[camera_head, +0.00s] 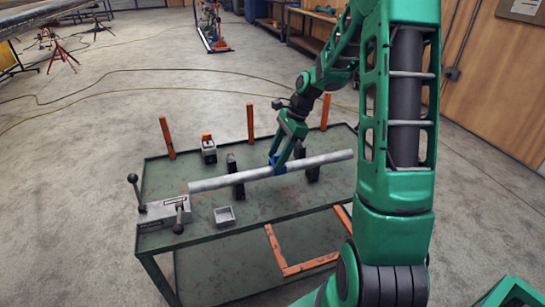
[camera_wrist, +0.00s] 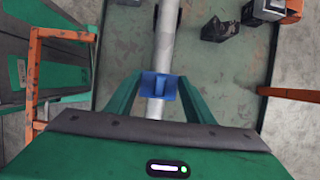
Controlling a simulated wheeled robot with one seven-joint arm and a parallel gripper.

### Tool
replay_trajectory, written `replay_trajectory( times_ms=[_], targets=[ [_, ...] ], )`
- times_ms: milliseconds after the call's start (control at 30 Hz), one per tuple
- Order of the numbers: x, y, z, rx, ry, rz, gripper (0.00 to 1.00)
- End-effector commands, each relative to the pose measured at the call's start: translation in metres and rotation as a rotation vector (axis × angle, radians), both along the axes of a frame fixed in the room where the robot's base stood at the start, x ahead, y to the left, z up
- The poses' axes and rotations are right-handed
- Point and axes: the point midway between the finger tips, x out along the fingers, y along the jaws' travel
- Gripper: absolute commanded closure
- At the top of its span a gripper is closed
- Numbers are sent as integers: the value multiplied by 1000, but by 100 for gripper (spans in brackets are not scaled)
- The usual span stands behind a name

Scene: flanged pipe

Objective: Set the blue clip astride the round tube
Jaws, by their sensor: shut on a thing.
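The round tube (camera_head: 228,179) is a long grey pipe resting level on two black supports above a green table. It also shows in the wrist view (camera_wrist: 164,45), running up the picture. The blue clip (camera_wrist: 159,85) sits between my gripper's fingers, over the tube. In the head view the clip (camera_head: 279,168) is a small blue patch at the tube, right of its middle. My gripper (camera_head: 277,160) points down at the tube and is shut on the clip. The wrist view also shows my gripper's fingers (camera_wrist: 157,88). The clip's underside is hidden, so I cannot tell if it is fully seated.
The green table (camera_head: 190,236) has orange posts (camera_head: 167,138) along its back edge.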

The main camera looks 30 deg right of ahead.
Motion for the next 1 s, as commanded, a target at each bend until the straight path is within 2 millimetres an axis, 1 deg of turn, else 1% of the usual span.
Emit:
replay_trajectory(
  times_ms=[300, 933, 967, 1000],
  targets=[
    [0, 0, -1, 0, 0, 0, 76],
    [0, 0, -11, 0, 0, 0, 76],
    [0, 0, -11, 0, -1, 0, 45],
    [0, 0, -11, 0, 0, 0, 35]
  ],
)
